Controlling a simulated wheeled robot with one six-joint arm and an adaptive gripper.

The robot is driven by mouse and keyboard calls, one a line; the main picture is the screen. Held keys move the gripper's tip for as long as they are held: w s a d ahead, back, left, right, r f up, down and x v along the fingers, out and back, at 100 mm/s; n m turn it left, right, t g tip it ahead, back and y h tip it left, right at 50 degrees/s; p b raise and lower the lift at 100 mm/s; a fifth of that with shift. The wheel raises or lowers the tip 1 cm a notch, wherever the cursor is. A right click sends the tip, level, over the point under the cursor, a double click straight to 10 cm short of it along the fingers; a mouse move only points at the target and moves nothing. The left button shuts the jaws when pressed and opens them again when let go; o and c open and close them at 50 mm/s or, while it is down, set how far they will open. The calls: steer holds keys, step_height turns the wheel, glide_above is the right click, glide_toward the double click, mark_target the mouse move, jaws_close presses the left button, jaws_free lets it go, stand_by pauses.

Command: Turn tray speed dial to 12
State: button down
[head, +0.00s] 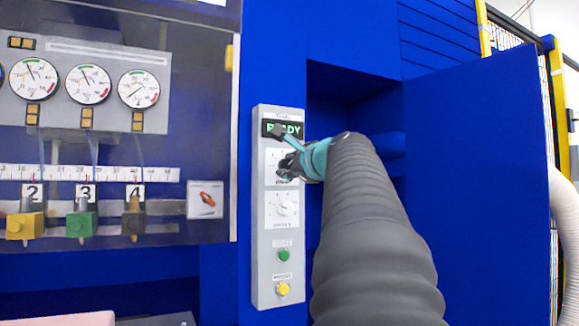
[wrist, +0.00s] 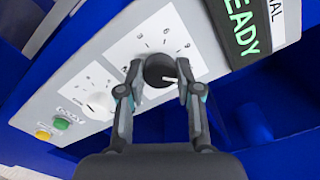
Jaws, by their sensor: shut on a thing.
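The upper dial (wrist: 158,69) on the grey control panel is a black round knob with a white pointer line, set on a white scale plate. In the wrist view my gripper (wrist: 158,78) is shut on this knob, one finger on each side. The pointer line points to the lower right in that view. In the head view my gripper (head: 288,165) reaches the panel at the upper plate and hides most of the knob.
The panel (head: 260,285) carries a READY display (head: 290,130), a lower white dial (head: 287,208), a green button (head: 284,255) and a yellow button (head: 283,289). Gauges (head: 88,84) and coloured valves sit behind a clear pane at left. A blue recess lies right of the panel.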

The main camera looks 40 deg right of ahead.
stand_by(0.4)
steer(key=c, duration=0.8)
jaws_free()
steer(key=shift+o, duration=0.2)
steer(key=v, duration=1.2)
steer(key=shift+f, duration=0.1)
